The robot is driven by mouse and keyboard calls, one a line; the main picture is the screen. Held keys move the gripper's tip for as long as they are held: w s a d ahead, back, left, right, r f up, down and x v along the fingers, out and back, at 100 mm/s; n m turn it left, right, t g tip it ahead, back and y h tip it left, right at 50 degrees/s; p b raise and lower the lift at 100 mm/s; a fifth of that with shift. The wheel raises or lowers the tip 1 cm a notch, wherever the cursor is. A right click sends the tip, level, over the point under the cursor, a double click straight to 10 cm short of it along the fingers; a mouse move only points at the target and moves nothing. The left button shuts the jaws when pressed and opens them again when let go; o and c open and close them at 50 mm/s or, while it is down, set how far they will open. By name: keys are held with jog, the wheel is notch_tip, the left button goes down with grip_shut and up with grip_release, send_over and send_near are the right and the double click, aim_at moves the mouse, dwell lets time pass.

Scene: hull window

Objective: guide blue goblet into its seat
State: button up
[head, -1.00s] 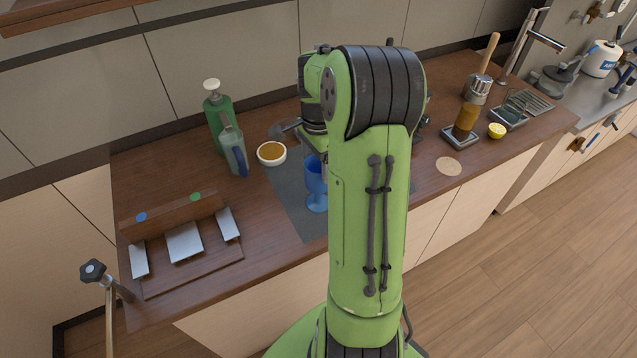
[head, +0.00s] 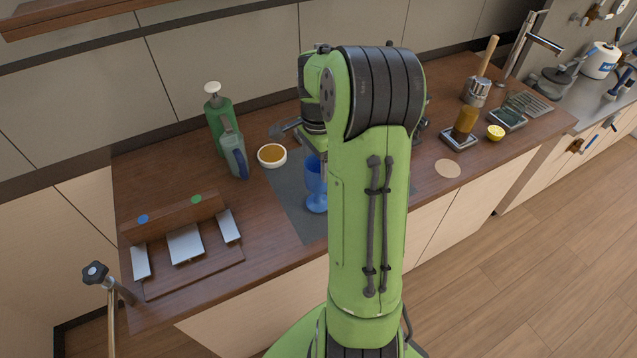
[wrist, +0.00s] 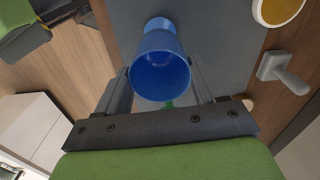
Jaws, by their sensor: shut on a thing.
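The blue goblet (head: 315,195) stands upright on a dark grey mat (head: 290,200), its right side partly hidden by my arm. In the wrist view the goblet (wrist: 158,50) shows its open rim towards the camera, between the two fingers. My gripper (wrist: 162,88) is shut on the goblet; in the head view its fingers are mostly hidden behind my arm. A wooden rack (head: 175,216) at the left has a blue dot (head: 142,219) and a green dot (head: 196,199) on its back rail, with pale plates (head: 186,244) in front and gaps between them.
A small bowl of orange-brown contents (head: 272,155), a green pump bottle (head: 218,118) and a grey-green bottle with a blue handle (head: 235,157) stand behind and left of the mat. The wooden counter between mat and rack (head: 262,225) is clear. A black-knobbed post (head: 96,272) stands at front left.

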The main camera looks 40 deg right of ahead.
jog(key=shift+r, duration=0.3)
notch_tip(320, 180, up, 4)
jog(key=p, duration=0.3)
jog(key=shift+f, duration=0.2)
dwell(0.3)
jog(key=w+a+b, duration=0.1)
jog(key=w+a, duration=0.2)
jog(key=a, duration=1.7)
jog(key=w+a+f+b, duration=0.1)
jog(key=w+a, duration=0.2)
jog(key=a, duration=1.8)
jog(key=shift+a+f+m, duration=0.15)
jog(key=shift+f+m, duration=0.1)
jog(key=shift+m, duration=0.15)
